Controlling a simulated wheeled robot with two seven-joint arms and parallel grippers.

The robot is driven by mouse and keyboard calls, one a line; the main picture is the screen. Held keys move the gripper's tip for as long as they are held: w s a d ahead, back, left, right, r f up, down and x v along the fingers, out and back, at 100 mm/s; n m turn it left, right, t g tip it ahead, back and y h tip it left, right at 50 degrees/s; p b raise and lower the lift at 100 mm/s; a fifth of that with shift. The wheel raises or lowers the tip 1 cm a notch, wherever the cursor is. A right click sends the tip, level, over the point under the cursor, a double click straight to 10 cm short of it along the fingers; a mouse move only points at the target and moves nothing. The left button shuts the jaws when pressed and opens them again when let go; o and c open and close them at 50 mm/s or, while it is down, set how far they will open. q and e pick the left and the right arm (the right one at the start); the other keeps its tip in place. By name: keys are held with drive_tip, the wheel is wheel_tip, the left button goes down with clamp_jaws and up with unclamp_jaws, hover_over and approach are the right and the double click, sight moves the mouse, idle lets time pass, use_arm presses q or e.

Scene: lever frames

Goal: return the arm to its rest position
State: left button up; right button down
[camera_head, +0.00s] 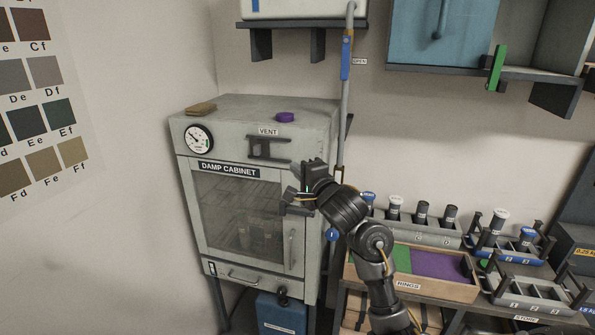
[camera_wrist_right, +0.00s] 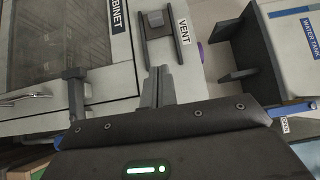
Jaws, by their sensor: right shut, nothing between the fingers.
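My right arm comes in from the lower right in the head view. Its dark gripper (camera_head: 296,188) is in front of the right side of the grey damp cabinet (camera_head: 318,125). In the wrist view the two fingers (camera_wrist_right: 157,88) are together, with nothing between them. They point toward the vent slide (camera_wrist_right: 157,22), which sits below the VENT label; a gap shows between them. The same vent slide (camera_head: 268,148) shows in the head view. The gripper hides part of the cabinet's front right edge. My left gripper is not in view.
A pipe with a blue lever (camera_head: 346,58) runs down beside the cabinet. A rings tray (camera_head: 437,288) and racks with several bottles (camera_head: 420,232) stand at the lower right. A blue wall cabinet (camera_head: 428,35) hangs above.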

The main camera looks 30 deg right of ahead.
drive_tip(key=shift+w, duration=0.1)
wheel_tip(320, 180, down, 28)
drive_tip(key=w+a+n+g+y+b, duration=0.1)
drive_tip(key=w+a+n+g+b, duration=0.15)
drive_tip(key=n+g, duration=0.25)
drive_tip(key=s+a+f+n+g+b, duration=0.15)
drive_tip(key=s+f, duration=0.45)
drive_tip(key=f, duration=0.6)
drive_tip(key=s+a+f+n+g, duration=0.1)
drive_tip(key=s+f+n+g, duration=0.3)
drive_tip(key=f, duration=0.8)
drive_tip(key=s+a+f+n, duration=0.1)
drive_tip(key=s+f, duration=0.6)
drive_tip(key=f, duration=0.6)
drive_tip(key=s+a+f+n+g+b, duration=0.1)
drive_tip(key=s+f+n+g, duration=0.25)
drive_tip(key=s+f, duration=1.05)
drive_tip(key=s+f+n+g, duration=0.1)
drive_tip(key=s+f+n, duration=0.2)
drive_tip(key=s, duration=1.1)
drive_tip(key=s+f+n+g+b, duration=0.1)
drive_tip(key=s+f+n+g, duration=0.1)
drive_tip(key=s, duration=1.2)
wheel_tip(320, 180, down, 2)
drive_tip(key=shift+a+f+n+b, duration=0.15)
drive_tip(key=shift+a+n+b, duration=0.15)
drive_tip(key=shift+a+n, duration=0.25)
